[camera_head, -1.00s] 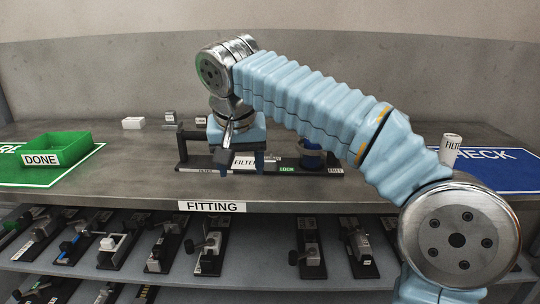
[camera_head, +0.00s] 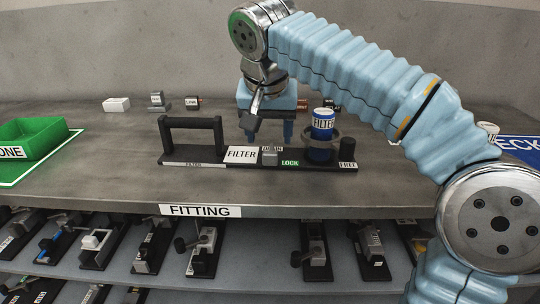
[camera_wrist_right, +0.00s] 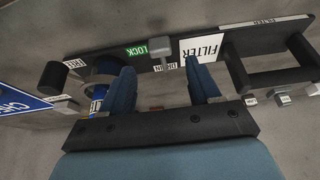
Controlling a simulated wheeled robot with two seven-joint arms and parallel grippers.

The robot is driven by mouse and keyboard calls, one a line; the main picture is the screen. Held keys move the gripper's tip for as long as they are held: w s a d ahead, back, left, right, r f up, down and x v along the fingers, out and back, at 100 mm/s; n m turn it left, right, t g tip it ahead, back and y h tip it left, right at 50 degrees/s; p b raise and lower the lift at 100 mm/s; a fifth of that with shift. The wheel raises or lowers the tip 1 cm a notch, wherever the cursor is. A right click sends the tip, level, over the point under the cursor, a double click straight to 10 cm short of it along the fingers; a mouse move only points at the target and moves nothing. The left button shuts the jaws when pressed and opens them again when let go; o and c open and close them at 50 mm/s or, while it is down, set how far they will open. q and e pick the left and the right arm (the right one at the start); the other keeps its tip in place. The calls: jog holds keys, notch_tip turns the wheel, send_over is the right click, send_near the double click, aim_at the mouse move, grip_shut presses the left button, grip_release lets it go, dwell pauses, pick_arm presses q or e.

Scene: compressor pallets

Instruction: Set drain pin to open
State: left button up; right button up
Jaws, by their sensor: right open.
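The dark fixture board (camera_head: 210,162) lies on the bench, with a black bar handle at its left end. A small grey block (camera_head: 270,158), which I take to be the drain pin, sits by a partly covered DRAIN label, between the FILTER plate (camera_head: 241,154) and the green LOCK label (camera_head: 290,162). It also shows in the right wrist view (camera_wrist_right: 160,46). My right gripper (camera_head: 269,137) is open and empty, pointing down just above and behind this block. In the wrist view its fingers (camera_wrist_right: 161,82) stand apart, short of the block. My left gripper is out of view.
A blue and white FILTER canister (camera_head: 323,119) stands in a ring holder right of the gripper, close to it. A black knob (camera_head: 347,149) stands by the FREE label. A green bin (camera_head: 32,138) is at left. The bench front is clear.

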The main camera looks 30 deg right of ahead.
aim_at(270, 153)
jog(key=b+x, duration=0.1)
jog(key=x, duration=0.5)
jog(key=shift+w+d+f, duration=0.15)
jog(key=shift+f, duration=0.2)
jog(key=shift+c, duration=0.4)
